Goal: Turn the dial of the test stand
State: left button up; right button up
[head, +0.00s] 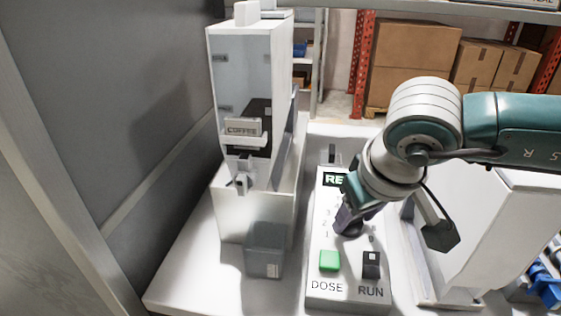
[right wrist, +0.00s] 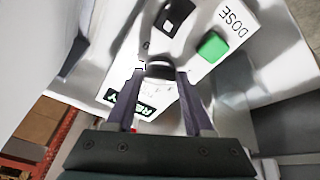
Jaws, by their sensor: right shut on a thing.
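The test stand (head: 347,290) is a white panel with a green display, a green square button (head: 329,260) above the word DOSE and a black switch (head: 371,264) above the word RUN. My right gripper (head: 347,226) reaches down onto the panel between the display and the buttons, and it hides the dial in the head view. In the right wrist view the dark round dial (right wrist: 160,70) sits between the two fingertips, and the gripper is shut on it. Printed numbers show to the left of the gripper in the head view. My left gripper is not in view.
A coffee dispenser (head: 245,120) stands on a pale block left of the panel, with a grey container (head: 264,250) in front. A white box-like unit (head: 480,230) stands to the right, close to my right arm. A grey wall is on the left.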

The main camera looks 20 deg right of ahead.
grip_shut()
jog(key=shift+m, duration=0.3)
jog(key=m+b, duration=0.2)
jog(key=m, duration=0.2)
jog(key=shift+w+a+f+m+h+b, duration=0.1)
jog(key=shift+a+m+h+b, duration=0.2)
jog(key=shift+h+b, duration=0.1)
jog(key=m+g+b, duration=0.1)
jog(key=m+b, duration=0.1)
jog(key=m, duration=0.3)
jog(key=shift+w+a+h+b, duration=0.1)
jog(key=shift+h+b, duration=0.3)
jog(key=m+g+b, duration=0.1)
jog(key=m+b, duration=0.1)
jog(key=m, duration=0.4)
jog(key=shift+w+b, duration=0.2)
jog(key=shift+b, duration=0.15)
jog(key=shift+w+m+g+b, duration=0.15)
jog(key=shift+m+b, duration=0.3)
jog(key=shift+m, duration=0.65)
jog(key=shift+m+g+b, duration=0.15)
jog(key=shift+m+b, duration=0.3)
jog(key=shift+m, duration=0.65)
jog(key=shift+r, duration=0.2)
jog(key=o, duration=1.1)
grip_release()
